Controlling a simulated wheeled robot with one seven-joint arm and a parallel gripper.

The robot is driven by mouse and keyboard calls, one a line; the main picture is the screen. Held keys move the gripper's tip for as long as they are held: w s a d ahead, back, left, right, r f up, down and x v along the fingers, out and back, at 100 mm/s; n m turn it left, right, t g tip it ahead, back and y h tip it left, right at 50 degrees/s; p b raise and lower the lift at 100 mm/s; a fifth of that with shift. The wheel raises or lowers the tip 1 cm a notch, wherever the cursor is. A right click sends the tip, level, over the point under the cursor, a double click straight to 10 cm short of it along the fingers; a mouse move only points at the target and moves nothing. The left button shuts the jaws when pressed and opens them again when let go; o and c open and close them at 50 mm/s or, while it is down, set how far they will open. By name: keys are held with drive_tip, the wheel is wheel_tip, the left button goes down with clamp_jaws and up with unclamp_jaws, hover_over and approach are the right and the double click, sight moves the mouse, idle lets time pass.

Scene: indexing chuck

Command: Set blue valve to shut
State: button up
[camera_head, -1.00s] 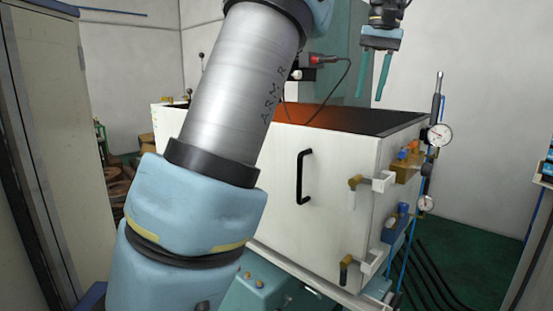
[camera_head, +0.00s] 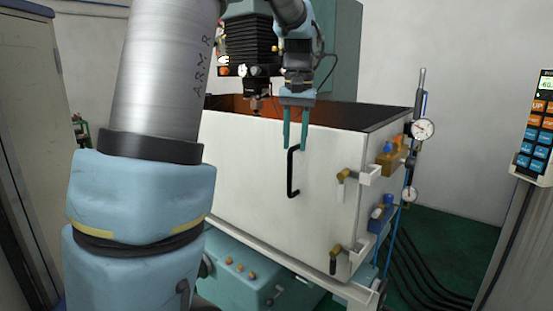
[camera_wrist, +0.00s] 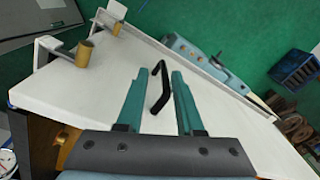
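A blue valve block (camera_head: 377,222) with a pale knob sits low on the right side of the white enclosure. Above it is a brown block (camera_head: 393,162) with a small blue part on it. Which of these is the blue valve, and its setting, I cannot tell. My gripper (camera_head: 295,146) hangs in front of the enclosure's front panel, left of both blocks. Its two teal fingers point down, apart and empty. In the wrist view my gripper (camera_wrist: 161,78) has a black door handle (camera_wrist: 157,90) between its fingers in the picture; contact is not evident.
Two gauges (camera_head: 422,130) and blue hoses stand beyond the blocks. A control pendant (camera_head: 538,130) is at far right. Green floor with black cables lies between.

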drive_tip(key=s+a+f, duration=0.1)
drive_tip(key=a+f, duration=0.3)
drive_tip(key=shift+s+a+f+n, duration=0.25)
drive_tip(key=shift+s+f+n, duration=0.05)
drive_tip(key=shift+s+f, duration=0.1)
